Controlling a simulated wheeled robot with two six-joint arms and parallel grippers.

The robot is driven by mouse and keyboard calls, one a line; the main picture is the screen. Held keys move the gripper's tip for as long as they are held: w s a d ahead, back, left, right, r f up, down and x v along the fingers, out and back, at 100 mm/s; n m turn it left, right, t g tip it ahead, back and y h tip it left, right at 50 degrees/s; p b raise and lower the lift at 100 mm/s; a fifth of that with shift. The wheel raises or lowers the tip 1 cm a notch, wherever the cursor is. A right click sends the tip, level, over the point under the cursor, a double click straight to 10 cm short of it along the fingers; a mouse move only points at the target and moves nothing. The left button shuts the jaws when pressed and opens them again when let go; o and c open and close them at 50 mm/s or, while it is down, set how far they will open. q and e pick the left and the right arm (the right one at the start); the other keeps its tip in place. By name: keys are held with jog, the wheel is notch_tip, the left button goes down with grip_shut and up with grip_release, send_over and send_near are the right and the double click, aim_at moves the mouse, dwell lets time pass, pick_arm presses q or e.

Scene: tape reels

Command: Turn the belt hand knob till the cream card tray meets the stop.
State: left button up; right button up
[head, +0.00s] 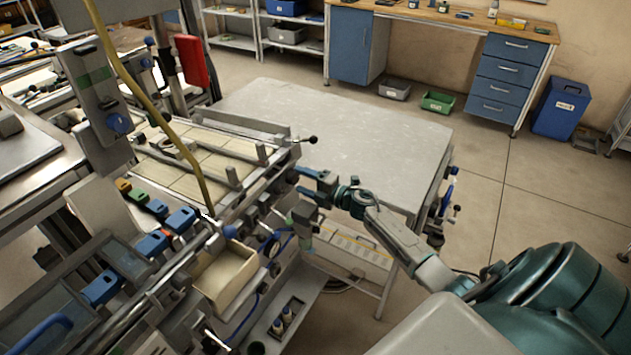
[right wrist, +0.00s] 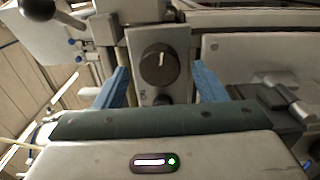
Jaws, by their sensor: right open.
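A dark round knob (right wrist: 160,65) with a pale mark pointing up sits on a grey plate in the right wrist view; I take it for the belt hand knob. My right gripper (right wrist: 163,88) is open, its blue fingers to either side of the knob and apart from it. In the head view my right gripper (head: 301,183) is at the machine's right side. I cannot make out the knob there. A cream open tray (head: 243,278) sits at the machine's front, probably the card tray. I cannot pick out the stop. My left gripper is not in view.
A black ball-ended lever (head: 312,140) sticks out above my right gripper. A bare grey table (head: 350,130) stands behind it. A yellow hose (head: 135,85) hangs over the machine. Blue and green bins (head: 437,102) and a workbench stand far back.

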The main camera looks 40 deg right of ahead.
jog(key=b+v, duration=0.3)
jog(key=v, duration=0.7)
jog(key=shift+f, duration=0.1)
dwell(0.9)
